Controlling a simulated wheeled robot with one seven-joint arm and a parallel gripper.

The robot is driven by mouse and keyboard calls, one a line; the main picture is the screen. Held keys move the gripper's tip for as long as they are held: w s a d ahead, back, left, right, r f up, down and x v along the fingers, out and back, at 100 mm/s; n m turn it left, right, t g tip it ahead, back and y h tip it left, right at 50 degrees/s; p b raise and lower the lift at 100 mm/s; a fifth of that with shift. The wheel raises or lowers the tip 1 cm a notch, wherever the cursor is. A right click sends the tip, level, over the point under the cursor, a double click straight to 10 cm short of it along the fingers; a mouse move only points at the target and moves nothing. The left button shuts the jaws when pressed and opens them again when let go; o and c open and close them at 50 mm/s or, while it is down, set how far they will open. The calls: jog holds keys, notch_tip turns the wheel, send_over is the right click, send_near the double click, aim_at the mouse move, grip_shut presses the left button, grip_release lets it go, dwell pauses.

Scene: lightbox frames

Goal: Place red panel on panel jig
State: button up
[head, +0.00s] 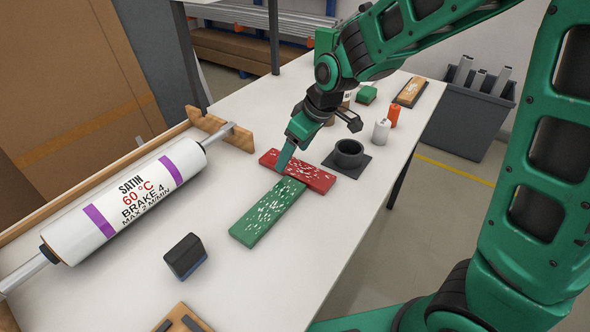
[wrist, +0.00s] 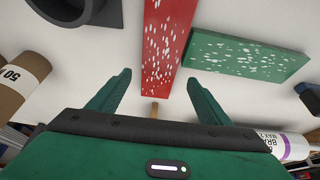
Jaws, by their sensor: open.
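A red panel (head: 318,178) with white specks lies flat on the white table; it also shows in the wrist view (wrist: 168,40). A similar green panel (head: 262,218) lies crosswise beside it, close to its long side; it also shows in the wrist view (wrist: 245,57). My gripper (head: 283,168) is at the red panel's left end. In the wrist view my gripper (wrist: 158,80) is open and empty, with one finger on each side of that end. A small tan piece (wrist: 154,108) shows between the fingers. I cannot tell which thing is the panel jig.
A large labelled roll (head: 125,200) lies along the left side. A dark round container (head: 348,154) stands beyond the red panel. A dark block (head: 185,257) and a wooden piece (head: 180,320) are at the front. Bottles (head: 382,132) stand near the right edge. The front-right tabletop is clear.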

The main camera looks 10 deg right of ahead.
aim_at(290, 164)
jog(key=shift+x, duration=2)
jog(key=shift+w+d, duration=0.1)
jog(key=shift+w, duration=0.05)
jog(key=c, duration=1.3)
jog(key=shift+c, duration=0.4)
jog(key=shift+r, duration=0.15)
